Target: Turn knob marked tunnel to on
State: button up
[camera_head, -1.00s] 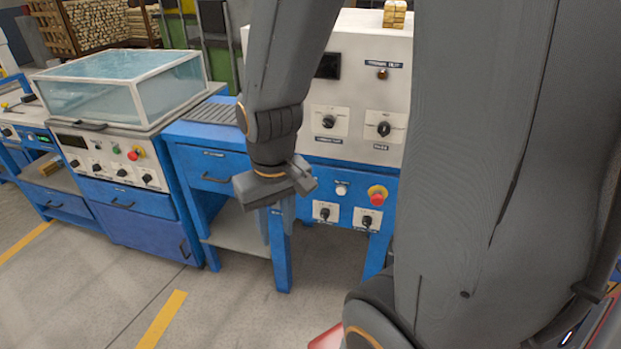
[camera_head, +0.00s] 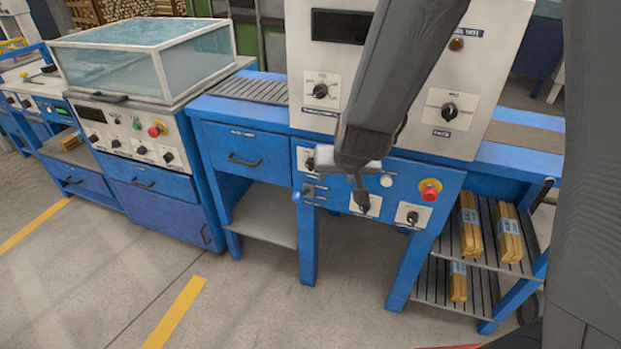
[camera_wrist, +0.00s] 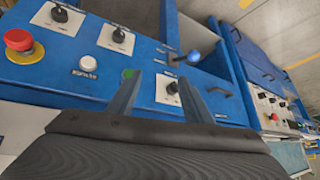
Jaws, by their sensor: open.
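A blue control panel (camera_head: 450,181) under the white cabinet carries several black knobs on white plates. The left knob (camera_head: 310,160) is beside my gripper (camera_head: 338,172); two lower knobs are at the middle (camera_head: 361,201) and right (camera_head: 412,217). I cannot read which is marked tunnel. In the wrist view my gripper (camera_wrist: 160,82) is open and empty. One knob (camera_wrist: 172,89) appears between its fingers, nearer the right one; I cannot tell the gap in depth. The other two knobs (camera_wrist: 118,36) (camera_wrist: 59,14) show at upper left.
The panel also has a red emergency stop (camera_head: 430,191), a white button (camera_head: 386,181), a green button (camera_wrist: 128,73) and a blue-ended lever (camera_wrist: 194,57) close to the fingers. The white cabinet (camera_head: 400,131) holds two larger dials above. Floor in front is clear.

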aim_at(308, 167)
jog(key=w+a+f+t+h+b, duration=0.2)
jog(key=w+a+f+t+b, duration=0.1)
jog(key=w+a+f+b, duration=0.1)
jog(key=w+a+f+t+h+b, duration=0.2)
jog(key=w+a+f+t+b, duration=0.2)
jog(key=shift+w+a+f+m, duration=0.2)
jog(key=shift+w+a+m, duration=0.05)
jog(key=shift+a+m, duration=0.1)
jog(key=shift+s+a+f+t+h+b, duration=0.25)
jog(key=shift+s+a+t+h+b, duration=0.4)
jog(key=shift+t+h+b, duration=0.3)
jog(key=shift+t+h, duration=0.45)
jog(key=shift+h, duration=0.1)
jog(key=shift+x, duration=3.3)
jog(key=shift+d+r, duration=0.15)
